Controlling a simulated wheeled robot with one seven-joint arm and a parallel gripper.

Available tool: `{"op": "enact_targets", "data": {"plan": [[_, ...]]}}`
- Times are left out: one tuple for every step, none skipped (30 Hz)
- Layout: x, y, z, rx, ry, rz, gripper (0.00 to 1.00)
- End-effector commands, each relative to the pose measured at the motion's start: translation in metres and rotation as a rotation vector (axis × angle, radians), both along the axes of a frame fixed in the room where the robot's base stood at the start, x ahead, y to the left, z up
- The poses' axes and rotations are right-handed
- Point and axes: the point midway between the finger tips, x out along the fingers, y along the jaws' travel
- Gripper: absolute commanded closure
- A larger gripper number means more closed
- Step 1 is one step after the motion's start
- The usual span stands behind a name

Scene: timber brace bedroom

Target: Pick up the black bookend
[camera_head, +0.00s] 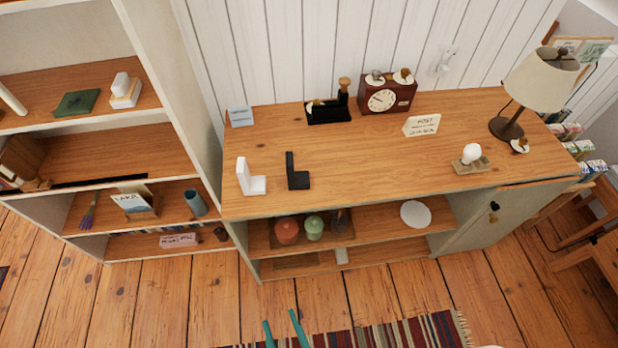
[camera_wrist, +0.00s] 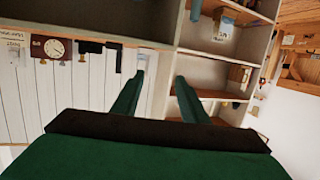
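The black bookend (camera_head: 299,181) is a small L-shape, standing upright on the wooden top of the cabinet (camera_head: 370,165), near its front left edge. A white bookend (camera_head: 252,184) of similar shape stands just left of it, apart from it. My gripper (camera_head: 280,317) shows only its teal fingertips at the bottom of the head view, above the floor and well short of the cabinet. In the wrist view its two fingers (camera_wrist: 160,78) are spread apart with nothing between them.
Behind the bookends are a black item with a wooden knob (camera_head: 330,112), a clock (camera_head: 387,96) and a sign (camera_head: 422,124). A lamp (camera_head: 540,80) stands right. A tall shelf (camera_head: 205,130) borders the left.

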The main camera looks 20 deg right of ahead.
Motion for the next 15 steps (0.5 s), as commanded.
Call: {"op": "enact_targets", "data": {"plan": [[0.017,-0.004,-0.004,-0.004,-0.017,-0.009,0.60],[0.026,-0.006,-0.008,-0.007,-0.023,-0.014,0.60],[0.039,-0.010,-0.012,-0.009,-0.032,-0.022,0.60],[0.049,-0.013,-0.014,-0.012,-0.038,-0.028,0.60],[0.059,-0.016,-0.017,-0.015,-0.043,-0.034,0.60],[0.072,-0.020,-0.019,-0.017,-0.052,-0.044,0.60],[0.083,-0.024,-0.021,-0.020,-0.057,-0.052,0.60],[0.093,-0.027,-0.022,-0.022,-0.064,-0.059,0.60],[0.107,-0.033,-0.024,-0.024,-0.071,-0.071,0.60],[0.118,-0.037,-0.024,-0.027,-0.078,-0.080,0.60],[0.129,-0.041,-0.025,-0.027,-0.083,-0.090,0.60],[0.143,-0.047,-0.025,-0.030,-0.092,-0.102,0.60],[0.154,-0.052,-0.024,-0.032,-0.098,-0.112,0.60],[0.165,-0.057,-0.024,-0.033,-0.105,-0.123,0.60],[0.179,-0.064,-0.022,-0.035,-0.113,-0.138,0.60]]}}
